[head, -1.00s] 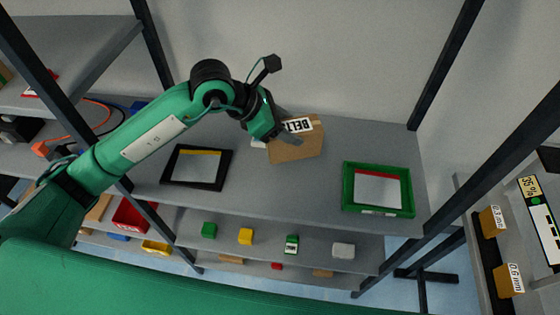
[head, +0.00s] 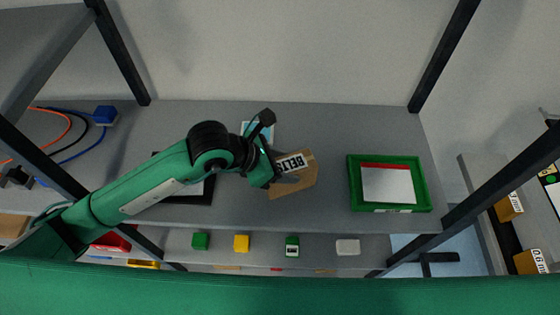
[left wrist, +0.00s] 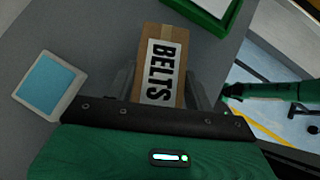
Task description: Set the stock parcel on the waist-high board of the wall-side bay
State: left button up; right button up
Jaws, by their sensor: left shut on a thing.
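The stock parcel (head: 300,182) is a brown cardboard box with a white label reading BELTS. It is at the middle of the grey board (head: 330,135) in the head view. My left gripper (head: 286,178) is shut on it from the left side. In the left wrist view the parcel (left wrist: 160,62) sits between the two fingers, label facing the camera. I cannot tell for sure whether its underside touches the board. My right gripper is not seen in the head view; a green arm part of mine shows at the right of the left wrist view.
A green-framed tray (head: 424,185) lies right of the parcel and a black-framed one (head: 190,200) lies left, partly behind my arm. A pale-blue square item (head: 258,128) lies behind the gripper. Dark posts (head: 443,55) bound the bay. Small blocks (head: 241,243) stand on the board below.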

pick_arm(q)
jog(key=shift+s, duration=0.2)
jog(key=shift+s+d, duration=0.15)
jog(key=shift+s, duration=0.05)
jog(key=o, duration=0.7)
jog(key=shift+f, duration=0.1)
jog(key=o, duration=0.4)
jog(key=shift+w, duration=0.15)
jog(key=shift+r, duration=0.3)
jog(key=p+v, duration=0.3)
jog(key=v, duration=0.9)
jog(key=shift+f, duration=0.1)
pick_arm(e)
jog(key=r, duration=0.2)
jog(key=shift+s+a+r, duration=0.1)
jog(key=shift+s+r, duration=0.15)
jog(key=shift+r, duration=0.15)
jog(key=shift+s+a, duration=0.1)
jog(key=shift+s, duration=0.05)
